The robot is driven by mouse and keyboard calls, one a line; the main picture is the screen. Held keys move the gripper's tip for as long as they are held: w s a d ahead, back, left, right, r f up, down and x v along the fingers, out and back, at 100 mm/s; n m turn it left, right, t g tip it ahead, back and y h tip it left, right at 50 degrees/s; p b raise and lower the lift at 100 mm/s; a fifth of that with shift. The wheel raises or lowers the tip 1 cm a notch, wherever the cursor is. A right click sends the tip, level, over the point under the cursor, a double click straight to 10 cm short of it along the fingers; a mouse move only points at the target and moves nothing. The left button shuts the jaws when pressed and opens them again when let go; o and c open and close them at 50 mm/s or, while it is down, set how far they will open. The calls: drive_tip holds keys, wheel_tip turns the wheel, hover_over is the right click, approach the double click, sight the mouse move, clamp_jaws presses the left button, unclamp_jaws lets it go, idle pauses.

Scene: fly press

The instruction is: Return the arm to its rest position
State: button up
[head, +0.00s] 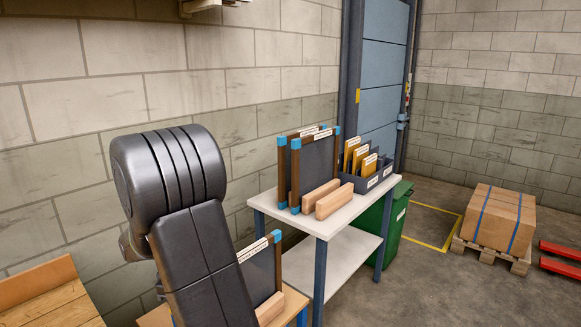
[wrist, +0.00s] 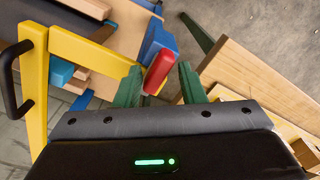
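My gripper (wrist: 158,82) shows in the wrist view with its two green fingers spread apart. A tilted red handle (wrist: 159,70) appears in the gap between them, seemingly beyond the fingertips. I see no firm grip on it, though its lower end overlaps the left finger in the picture. In the head view my dark arm stands upright at the left front, and my gripper is out of that view.
A yellow frame (wrist: 90,50) with a black handle lies left in the wrist view, a wooden board (wrist: 255,75) right. The head view shows a white table (head: 340,215) with framed panels, a green bin (head: 396,222), a carton (head: 497,218) on a pallet, and open floor.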

drive_tip(key=shift+n, duration=0.6)
